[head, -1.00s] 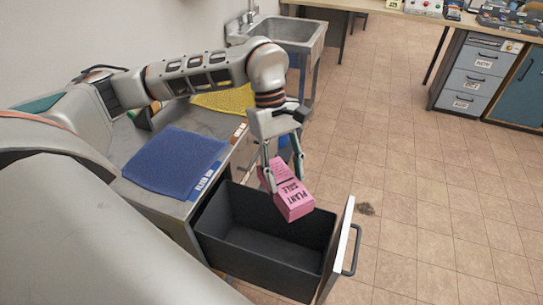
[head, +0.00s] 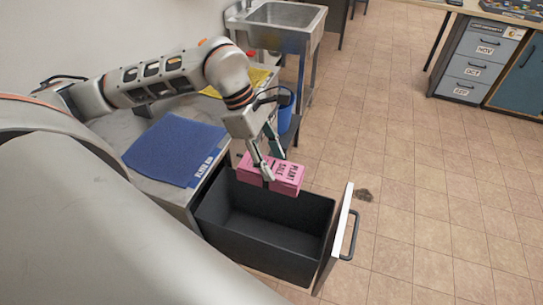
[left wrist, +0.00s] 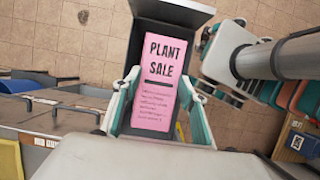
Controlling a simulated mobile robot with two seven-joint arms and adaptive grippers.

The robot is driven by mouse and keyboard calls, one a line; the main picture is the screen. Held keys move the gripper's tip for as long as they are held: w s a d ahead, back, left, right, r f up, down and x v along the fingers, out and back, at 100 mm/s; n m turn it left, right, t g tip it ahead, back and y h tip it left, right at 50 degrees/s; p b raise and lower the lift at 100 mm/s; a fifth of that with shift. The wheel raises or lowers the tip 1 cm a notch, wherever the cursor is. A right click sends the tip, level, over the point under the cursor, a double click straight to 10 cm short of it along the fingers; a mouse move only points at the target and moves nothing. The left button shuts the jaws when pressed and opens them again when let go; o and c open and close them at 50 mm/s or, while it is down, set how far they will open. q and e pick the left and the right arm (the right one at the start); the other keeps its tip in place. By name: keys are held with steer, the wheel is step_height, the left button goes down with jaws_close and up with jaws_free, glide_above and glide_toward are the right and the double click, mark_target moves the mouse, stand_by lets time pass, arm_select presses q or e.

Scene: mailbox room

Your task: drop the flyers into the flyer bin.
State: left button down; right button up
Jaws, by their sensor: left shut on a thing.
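The flyers (head: 284,178) are a pink stack printed "PLANT SALE". My left gripper (head: 268,166) is shut on the stack and holds it above the back part of the open drawer bin (head: 245,255). The bin is a dark, deep pull-out drawer, and the part of its inside that shows is empty. In the left wrist view the flyers (left wrist: 160,80) lie between the fingers, with the dark bin (left wrist: 172,12) behind them. My right gripper is not in view.
A blue mat (head: 175,150) labelled "FLYER BIN" lies on the counter beside the drawer. The drawer's front panel (head: 336,238) with its handle sticks out over the tiled floor. A sink (head: 280,18), a yellow mat (head: 250,78) and a blue bucket (head: 286,97) are farther back.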

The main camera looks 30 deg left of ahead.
arm_select(q)
step_height(320, 180, down, 2)
steer(key=shift+f+b, duration=0.1)
steer(key=shift+b, duration=0.4)
steer(key=shift+f, duration=0.3)
steer(key=c, duration=1.1)
jaws_free()
steer(key=v, duration=1.2)
